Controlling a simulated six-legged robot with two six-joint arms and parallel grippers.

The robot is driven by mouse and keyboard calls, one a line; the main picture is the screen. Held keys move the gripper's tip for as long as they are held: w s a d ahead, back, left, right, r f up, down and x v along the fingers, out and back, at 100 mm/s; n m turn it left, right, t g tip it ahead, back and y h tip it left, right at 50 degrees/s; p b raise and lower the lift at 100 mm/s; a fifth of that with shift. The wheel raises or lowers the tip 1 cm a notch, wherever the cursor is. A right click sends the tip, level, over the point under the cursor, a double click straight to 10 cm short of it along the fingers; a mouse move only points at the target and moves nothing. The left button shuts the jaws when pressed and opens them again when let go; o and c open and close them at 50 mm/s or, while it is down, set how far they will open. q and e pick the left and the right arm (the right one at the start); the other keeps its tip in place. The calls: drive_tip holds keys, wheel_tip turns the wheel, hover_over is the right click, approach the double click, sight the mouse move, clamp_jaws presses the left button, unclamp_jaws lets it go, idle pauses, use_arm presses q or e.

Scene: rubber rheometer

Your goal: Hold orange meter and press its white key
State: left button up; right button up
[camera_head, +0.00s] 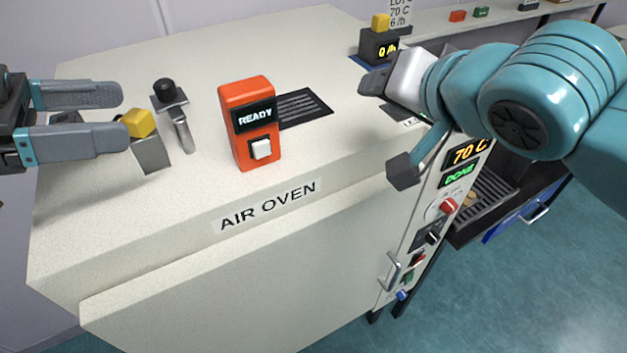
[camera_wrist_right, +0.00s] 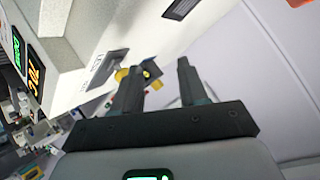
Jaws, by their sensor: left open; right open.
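The orange meter (camera_head: 249,122) stands upright on the cream top of the air oven, its dark screen reading READY. Its white key (camera_head: 261,149) is on the lower front face. My left gripper (camera_head: 122,117) is open at the left, its fingers pointing right, well apart from the meter. A yellow-topped metal piece (camera_head: 146,140) sits right by its fingertips; whether they touch I cannot tell. My right gripper (camera_head: 388,128) is open to the right of the meter, apart from it. In the right wrist view its two fingers (camera_wrist_right: 158,85) are spread with nothing held between them.
A black-knobbed tool (camera_head: 172,105) and a dark vent grille (camera_head: 303,106) flank the meter. A black box with a yellow top (camera_head: 378,45) stands at the back. The oven's control panel (camera_head: 433,220) faces right, reading 70 C and DONE. The front of the top is clear.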

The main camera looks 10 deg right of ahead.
use_arm(q)
approach(249, 108)
drive_tip(key=x, duration=0.3)
drive_tip(key=w+x, duration=0.1)
drive_tip(key=x, duration=0.2)
drive_tip(key=w+a+f+x, duration=0.1)
drive_tip(key=x, duration=0.3)
drive_tip(key=shift+f, duration=0.1)
drive_tip(key=shift+w+d+f, duration=0.15)
drive_tip(key=shift+w+d, duration=0.05)
drive_tip(key=shift+d, duration=0.25)
use_arm(e)
drive_tip(key=s+a+f+n+t+y, duration=0.1)
drive_tip(key=s+a+n+y, duration=0.2)
drive_tip(key=s+a, duration=0.9)
drive_tip(key=shift+s+a+n, duration=0.15)
drive_tip(key=shift+a+n, duration=0.05)
drive_tip(key=shift+n, duration=0.8)
use_arm(q)
drive_tip(key=shift+s, duration=0.1)
use_arm(e)
drive_tip(key=shift+f, duration=0.1)
use_arm(q)
drive_tip(key=c, duration=1.2)
use_arm(e)
drive_tip(key=shift+c, duration=0.3)
use_arm(q)
drive_tip(key=shift+o, duration=0.2)
use_arm(e)
clamp_jaws()
